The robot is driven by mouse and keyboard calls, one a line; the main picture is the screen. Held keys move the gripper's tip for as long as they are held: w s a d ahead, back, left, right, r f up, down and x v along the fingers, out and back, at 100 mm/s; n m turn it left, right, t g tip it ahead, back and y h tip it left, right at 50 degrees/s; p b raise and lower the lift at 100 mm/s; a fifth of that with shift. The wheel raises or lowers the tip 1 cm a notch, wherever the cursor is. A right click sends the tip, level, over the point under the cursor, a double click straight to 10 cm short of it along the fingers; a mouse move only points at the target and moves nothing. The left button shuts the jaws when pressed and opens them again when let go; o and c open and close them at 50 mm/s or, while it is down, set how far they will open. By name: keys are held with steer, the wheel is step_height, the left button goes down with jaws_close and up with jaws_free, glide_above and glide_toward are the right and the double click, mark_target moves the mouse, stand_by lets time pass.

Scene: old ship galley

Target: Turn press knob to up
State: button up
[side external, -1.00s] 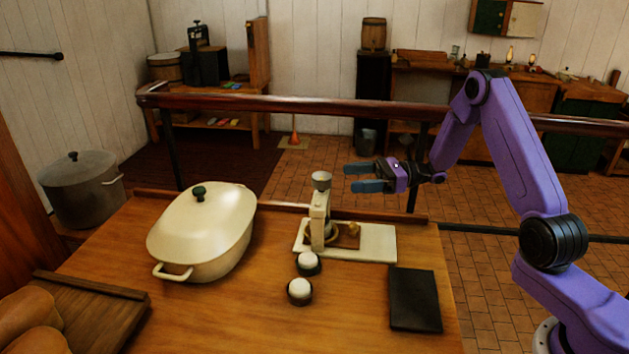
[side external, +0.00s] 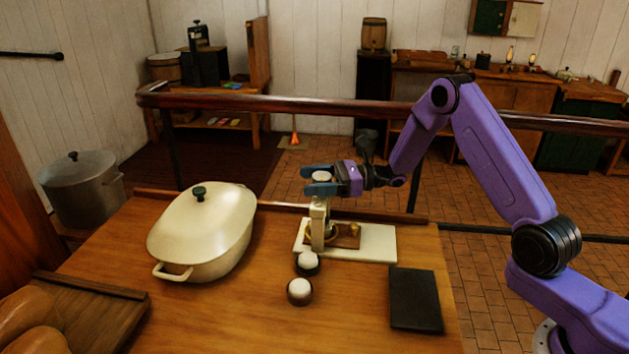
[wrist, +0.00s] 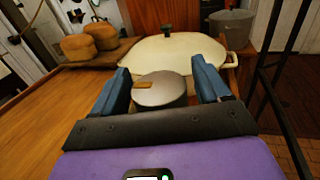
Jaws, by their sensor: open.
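The press (side external: 318,228) stands on a pale base board (side external: 375,243) on the wooden table, with its round knob (side external: 322,176) on top. My gripper (side external: 320,181) is level with the knob, its blue fingers on either side of it. In the wrist view the grey knob (wrist: 160,90) sits between the two open fingers, with a brown mark on its top. A gap shows on the left side; whether the right finger touches is hard to tell. The fingers partly hide the knob in the side view.
A cream lidded pot (side external: 207,232) stands left of the press. Two small dark cups with white tops (side external: 299,290) sit in front of it. A black flat pad (side external: 414,299) lies at the right. A rail (side external: 300,104) runs behind the table.

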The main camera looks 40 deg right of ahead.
steer(key=c, duration=1)
steer(key=shift+o, duration=0.2)
steer(key=shift+s+a+n+g+y, duration=0.1)
steer(key=shift+n+g+y, duration=0.25)
steer(key=shift+n+g, duration=0.6)
steer(key=shift+s+d+n+g+y, duration=0.1)
steer(key=shift+n+g+y, duration=0.4)
steer(key=shift+g, duration=0.8)
steer(key=shift+s+a+n+g+y, duration=0.1)
steer(key=shift+n+g+y, duration=0.15)
steer(key=shift+n+g, duration=0.75)
steer(key=o, duration=1)
steer(key=shift+c, duration=0.2)
steer(key=s+d, duration=0.1)
steer(key=d, duration=1.6)
steer(key=shift+s+d, duration=0.25)
steer(key=shift+s, duration=0.05)
steer(key=shift+a, duration=0.1)
